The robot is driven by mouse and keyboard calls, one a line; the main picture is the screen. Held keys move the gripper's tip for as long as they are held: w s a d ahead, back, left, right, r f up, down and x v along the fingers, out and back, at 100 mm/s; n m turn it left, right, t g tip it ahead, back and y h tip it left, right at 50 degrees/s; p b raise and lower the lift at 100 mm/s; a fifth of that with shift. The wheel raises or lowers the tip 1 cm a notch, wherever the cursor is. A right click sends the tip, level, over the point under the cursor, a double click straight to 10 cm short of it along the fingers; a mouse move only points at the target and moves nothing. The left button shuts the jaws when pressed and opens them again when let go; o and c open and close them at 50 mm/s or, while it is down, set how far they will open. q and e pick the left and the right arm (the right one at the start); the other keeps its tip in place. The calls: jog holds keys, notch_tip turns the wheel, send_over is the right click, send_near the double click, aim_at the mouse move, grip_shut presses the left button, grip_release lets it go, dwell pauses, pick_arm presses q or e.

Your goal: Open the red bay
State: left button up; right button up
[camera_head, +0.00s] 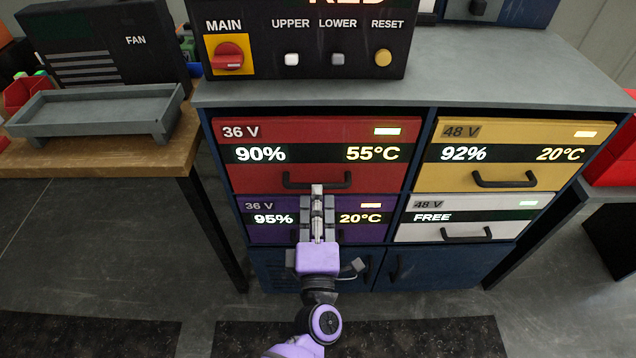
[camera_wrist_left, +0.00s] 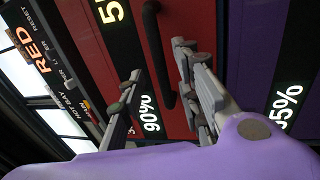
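The red bay (camera_head: 310,131) is the upper left drawer of the cabinet, marked 36 V, 90% and 55°C, and looks closed. Its black bar handle (camera_head: 292,181) runs along its lower edge, partly hidden by my gripper. In the left wrist view the handle (camera_wrist_left: 153,40) shows against the red front (camera_wrist_left: 188,15). My left gripper (camera_head: 318,190) is in front of the handle's middle. Its fingers are apart, with the handle lying between them in the left wrist view (camera_wrist_left: 159,66); I cannot tell whether they touch it. My right gripper is not in view.
A purple bay (camera_head: 262,228) is below, partly behind my gripper. A yellow bay (camera_head: 515,128) and a white bay (camera_head: 470,218) are at the right. A control panel (camera_head: 305,50) with a red main switch (camera_head: 229,58) stands on top. A wooden bench (camera_head: 120,140) is at the left.

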pick_arm(q)
jog(key=shift+w+r, duration=0.2)
jog(key=shift+w, duration=0.85)
jog(key=shift+w+r, duration=0.15)
jog(key=shift+w, duration=0.85)
jog(key=c, duration=0.8)
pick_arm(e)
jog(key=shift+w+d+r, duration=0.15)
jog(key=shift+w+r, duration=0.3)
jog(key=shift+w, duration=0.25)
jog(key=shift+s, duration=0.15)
